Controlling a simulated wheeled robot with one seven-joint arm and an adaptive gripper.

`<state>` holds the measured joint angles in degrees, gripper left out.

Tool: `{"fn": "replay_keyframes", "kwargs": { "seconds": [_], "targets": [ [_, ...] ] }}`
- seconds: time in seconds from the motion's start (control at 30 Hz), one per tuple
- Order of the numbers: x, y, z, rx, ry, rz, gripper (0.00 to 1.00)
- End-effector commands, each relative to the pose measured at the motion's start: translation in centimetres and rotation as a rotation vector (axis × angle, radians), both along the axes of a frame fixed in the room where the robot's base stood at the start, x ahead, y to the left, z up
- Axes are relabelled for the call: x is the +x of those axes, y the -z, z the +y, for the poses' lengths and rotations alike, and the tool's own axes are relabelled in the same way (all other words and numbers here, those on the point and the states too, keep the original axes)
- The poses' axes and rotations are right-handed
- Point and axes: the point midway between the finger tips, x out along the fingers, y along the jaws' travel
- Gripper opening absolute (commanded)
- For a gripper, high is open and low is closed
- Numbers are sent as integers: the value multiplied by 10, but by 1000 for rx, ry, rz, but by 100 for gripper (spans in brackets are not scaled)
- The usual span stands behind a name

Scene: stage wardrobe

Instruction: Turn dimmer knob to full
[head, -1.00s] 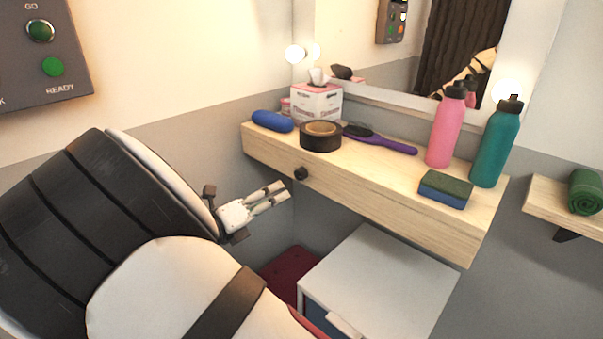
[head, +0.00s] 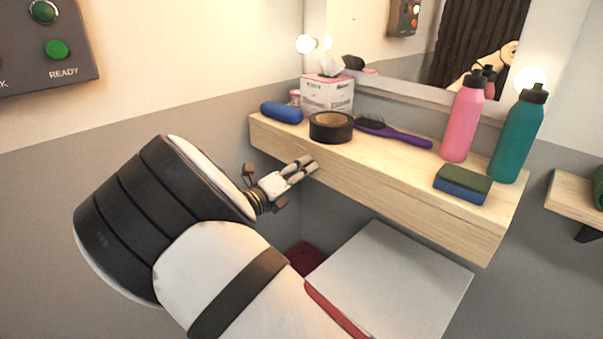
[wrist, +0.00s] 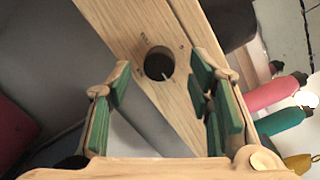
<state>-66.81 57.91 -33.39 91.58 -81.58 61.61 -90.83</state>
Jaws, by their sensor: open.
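The dimmer knob (wrist: 158,64) is a dark round knob on the front face of the wooden shelf (head: 400,198). In the wrist view it lies beyond the fingertips, between the two fingers, with small marks around it and a light pointer line on its lower right. In the head view my gripper hides the knob. My gripper (head: 308,163) is at the shelf's front edge, left of its middle. In the wrist view my gripper (wrist: 160,88) is open, its green-padded fingers apart on either side of the knob and holding nothing.
On the shelf stand black tape (head: 331,127), a tissue box (head: 327,97), a blue case (head: 282,112), a purple brush (head: 402,138), a sponge (head: 462,184), a pink bottle (head: 461,120) and a teal bottle (head: 516,138). A white cabinet (head: 400,280) stands below.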

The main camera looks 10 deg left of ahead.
Motion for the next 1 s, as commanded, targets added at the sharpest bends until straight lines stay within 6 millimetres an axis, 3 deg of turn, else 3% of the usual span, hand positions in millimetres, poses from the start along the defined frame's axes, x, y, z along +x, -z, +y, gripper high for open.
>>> {"fn": "replay_keyframes", "kwargs": {
  "seconds": [0.17, 0.47, 0.7, 1.0],
  "targets": [
    [11, 0, -7, 0, 1, 0, 47],
    [12, 0, -8, 0, -1, 1, 47],
    [12, 0, -8, 0, 0, 0, 0],
    [12, -1, -8, 19, 1, -16, 0]
  ]
}}
